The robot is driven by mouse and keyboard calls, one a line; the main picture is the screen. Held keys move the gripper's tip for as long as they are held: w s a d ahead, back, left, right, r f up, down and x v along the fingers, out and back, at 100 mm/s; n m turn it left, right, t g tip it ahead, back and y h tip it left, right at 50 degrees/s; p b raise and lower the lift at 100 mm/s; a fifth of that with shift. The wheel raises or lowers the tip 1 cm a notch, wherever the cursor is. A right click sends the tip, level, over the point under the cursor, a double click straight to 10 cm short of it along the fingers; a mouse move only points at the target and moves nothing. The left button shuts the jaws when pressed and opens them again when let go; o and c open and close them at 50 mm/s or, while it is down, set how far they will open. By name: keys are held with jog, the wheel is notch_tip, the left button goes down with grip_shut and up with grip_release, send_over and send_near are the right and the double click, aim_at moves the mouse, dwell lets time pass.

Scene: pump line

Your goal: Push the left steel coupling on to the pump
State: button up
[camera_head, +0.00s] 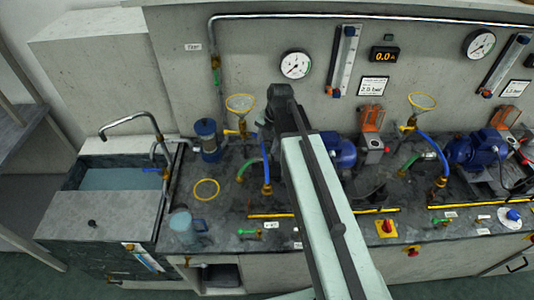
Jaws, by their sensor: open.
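My pale arm (330,220) reaches up from the bottom edge and ends in a dark segment (286,112) in front of the left line. I cannot make out the gripper's jaws; they may be behind the arm. The left steel coupling is not distinguishable; the arm covers part of the area beside the pump.
A second blue pump (472,152) stands at the right. A sink (118,180) and a blue-tinted jug (183,228) are at the left. A yellow ring (206,190) lies on the dark worktop (225,215). Gauges and flow tubes are on the back wall.

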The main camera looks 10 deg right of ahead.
aim_at(266, 149)
jog(key=f, duration=0.1)
jog(key=f+b, duration=0.2)
jog(key=shift+w+a+f, duration=0.15)
jog(key=shift+w+a, duration=0.05)
jog(key=shift+w, duration=0.05)
grip_shut()
dwell(1.1)
